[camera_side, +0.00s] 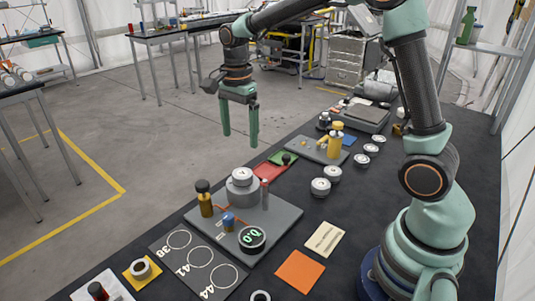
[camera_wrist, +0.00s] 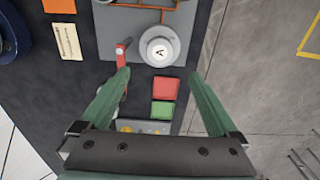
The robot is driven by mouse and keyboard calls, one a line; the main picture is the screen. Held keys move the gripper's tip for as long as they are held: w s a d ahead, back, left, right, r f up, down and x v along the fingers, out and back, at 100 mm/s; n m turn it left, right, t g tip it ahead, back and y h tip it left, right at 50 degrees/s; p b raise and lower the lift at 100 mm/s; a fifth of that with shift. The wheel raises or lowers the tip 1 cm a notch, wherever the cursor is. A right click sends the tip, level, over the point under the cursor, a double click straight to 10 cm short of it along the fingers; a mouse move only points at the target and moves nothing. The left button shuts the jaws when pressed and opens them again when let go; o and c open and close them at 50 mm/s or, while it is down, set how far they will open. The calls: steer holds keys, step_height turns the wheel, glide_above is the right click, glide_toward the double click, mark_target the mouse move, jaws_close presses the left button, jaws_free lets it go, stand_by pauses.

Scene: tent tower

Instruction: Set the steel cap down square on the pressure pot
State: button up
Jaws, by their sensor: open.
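The pressure pot (camera_side: 242,192) is a squat grey cylinder standing on a grey base plate in the side view. A smaller round steel piece with a pale top, seemingly the steel cap (camera_side: 242,174), sits on top of it, looking level and roughly centred. In the wrist view the cap (camera_wrist: 160,49) shows a dark mark on its white face, inside the grey rim of the pot (camera_wrist: 174,36). My gripper (camera_side: 240,141) is open and empty, hanging well above the table and clear of the cap. Its two fingers (camera_wrist: 160,76) also show spread apart in the wrist view.
Red (camera_side: 268,171) and green (camera_side: 283,157) pads lie behind. Round steel pieces (camera_side: 320,187) stand to the right.

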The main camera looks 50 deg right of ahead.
steer(key=s+r+n+t, duration=0.2)
steer(key=s+r+n, duration=0.1)
steer(key=s+n, duration=0.4)
steer(key=s+a+r+n+t, duration=0.1)
steer(key=s+r+n+t, duration=0.2)
steer(key=s+n, duration=0.5)
steer(key=n, duration=0.3)
steer(key=shift+t, duration=0.3)
steer(key=shift+a+r, duration=0.1)
